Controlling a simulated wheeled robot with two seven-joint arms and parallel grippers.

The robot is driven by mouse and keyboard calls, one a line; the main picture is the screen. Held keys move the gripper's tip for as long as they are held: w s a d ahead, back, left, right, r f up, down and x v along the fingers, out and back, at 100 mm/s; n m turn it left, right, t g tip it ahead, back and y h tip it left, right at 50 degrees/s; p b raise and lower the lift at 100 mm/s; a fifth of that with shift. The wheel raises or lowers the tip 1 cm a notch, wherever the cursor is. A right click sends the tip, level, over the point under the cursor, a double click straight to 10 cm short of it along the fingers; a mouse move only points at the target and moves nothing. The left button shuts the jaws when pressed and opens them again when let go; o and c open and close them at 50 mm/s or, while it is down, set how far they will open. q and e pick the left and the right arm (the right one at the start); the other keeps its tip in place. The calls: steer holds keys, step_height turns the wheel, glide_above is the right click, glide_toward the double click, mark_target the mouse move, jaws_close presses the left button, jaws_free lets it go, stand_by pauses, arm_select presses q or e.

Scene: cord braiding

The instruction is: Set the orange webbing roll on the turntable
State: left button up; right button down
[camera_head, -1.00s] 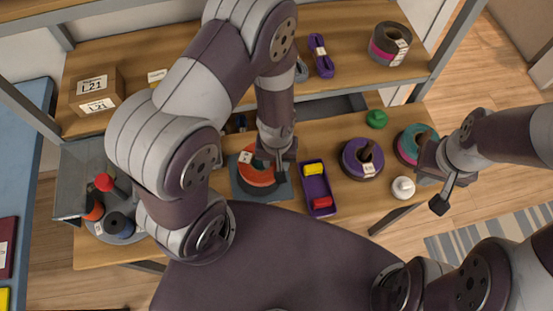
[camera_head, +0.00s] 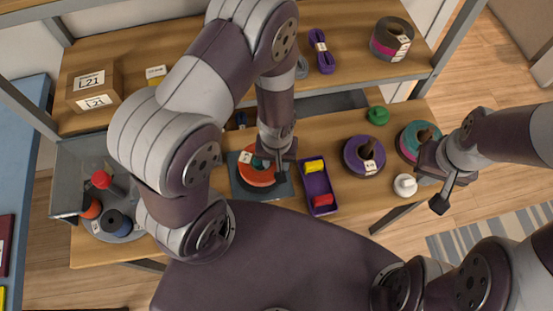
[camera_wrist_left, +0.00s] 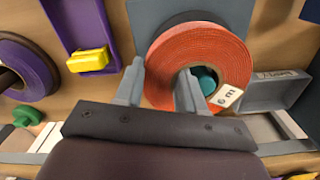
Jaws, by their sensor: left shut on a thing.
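The orange webbing roll (camera_head: 257,179) lies flat over a dark blue-grey square plate (camera_head: 240,191) on the table. It bears a white label, and something teal shows in its centre hole. My left gripper (camera_head: 277,165) reaches down at the roll's right side. In the left wrist view the gripper (camera_wrist_left: 160,85) is shut on the wall of the orange roll (camera_wrist_left: 200,45), one finger outside and one in the hole.
A purple tray (camera_head: 310,185) with yellow and red pieces stands just right of the roll. Purple (camera_head: 364,157) and teal (camera_head: 418,140) rolls, a green knob (camera_head: 377,114) and a white knob (camera_head: 405,184) are further right. A grey bin (camera_head: 70,180) and red knob (camera_head: 101,179) stand near the disc.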

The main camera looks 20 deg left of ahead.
arm_select(q)
steer(key=shift+f+b, duration=1.2)
steer(key=shift+f, duration=0.5)
stand_by(0.3)
steer(key=o, duration=1.2)
steer(key=shift+c, duration=0.2)
steer(key=shift+d, duration=0.2)
steer(key=shift+a, duration=0.15)
steer(key=shift+c, duration=0.7)
